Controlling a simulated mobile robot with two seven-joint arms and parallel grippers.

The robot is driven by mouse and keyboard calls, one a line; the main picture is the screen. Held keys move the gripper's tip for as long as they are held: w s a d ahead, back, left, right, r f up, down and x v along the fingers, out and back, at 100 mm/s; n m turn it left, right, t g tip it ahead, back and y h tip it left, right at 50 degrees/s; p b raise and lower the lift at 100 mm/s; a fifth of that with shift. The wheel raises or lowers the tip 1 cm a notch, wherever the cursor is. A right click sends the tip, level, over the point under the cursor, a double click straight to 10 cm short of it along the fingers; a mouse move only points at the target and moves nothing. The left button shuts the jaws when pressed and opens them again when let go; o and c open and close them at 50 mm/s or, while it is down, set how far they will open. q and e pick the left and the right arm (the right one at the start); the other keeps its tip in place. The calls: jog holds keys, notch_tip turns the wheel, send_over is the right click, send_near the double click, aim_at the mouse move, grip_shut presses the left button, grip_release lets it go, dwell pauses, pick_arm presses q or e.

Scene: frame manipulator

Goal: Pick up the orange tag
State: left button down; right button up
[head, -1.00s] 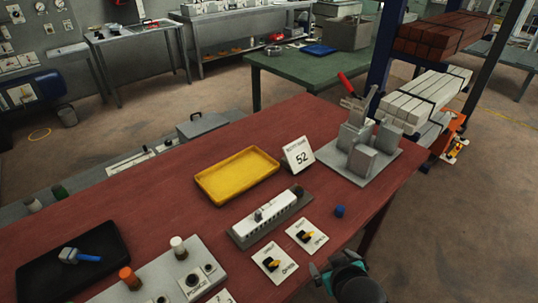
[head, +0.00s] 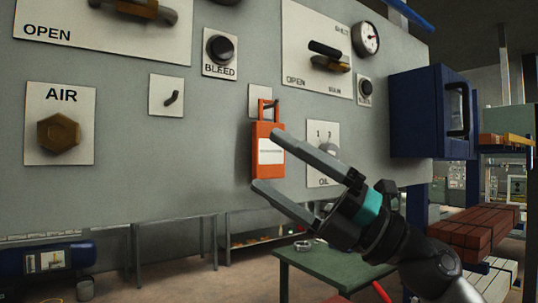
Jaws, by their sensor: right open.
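The orange tag (head: 266,168) hangs from a dark hook on a small white plate (head: 256,93) on the grey wall panel. It has a loop-shaped top and a white label with lines on its front. My right gripper (head: 266,160) reaches in from the lower right with its jaws apart. Its upper finger overlaps the tag's right edge in the picture, and its lower fingertip lies at the tag's bottom edge. I cannot tell whether the fingers touch the tag. My left gripper is out of view.
An empty hook (head: 172,98) is left of the tag. The AIR knob (head: 59,133), BLEED knob (head: 221,48), valve handle (head: 329,56) and OIL switch plate (head: 323,152) stick out nearby. A blue cabinet (head: 420,112) is at the right. A green table (head: 325,268) stands below.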

notch_tip(320, 180, up, 2)
jog(key=s+a+n+g+h, duration=0.2)
jog(key=s+n+g+h, duration=0.1)
jog(key=n, duration=0.2)
jog(key=m+t+h+p, duration=0.1)
jog(key=m+t+h, duration=0.1)
jog(key=t+h, duration=0.85)
send_near(271, 145)
jog(key=shift+g+h, duration=0.75)
jog(key=shift+g, duration=0.1)
jog(key=p+x, duration=0.1)
jog(key=x, duration=0.1)
jog(key=r+p+x, duration=0.1)
jog(key=p+x, duration=0.1)
jog(key=x, duration=0.1)
jog(key=r+p+x, duration=0.1)
jog(key=x, duration=0.2)
jog(key=shift+w+a+f+p, duration=0.15)
jog(key=shift+w+a+p, duration=0.15)
jog(key=shift+w+a, duration=0.05)
jog(key=shift+d, duration=0.1)
jog(key=shift+c, duration=0.4)
jog(key=c, duration=1.5)
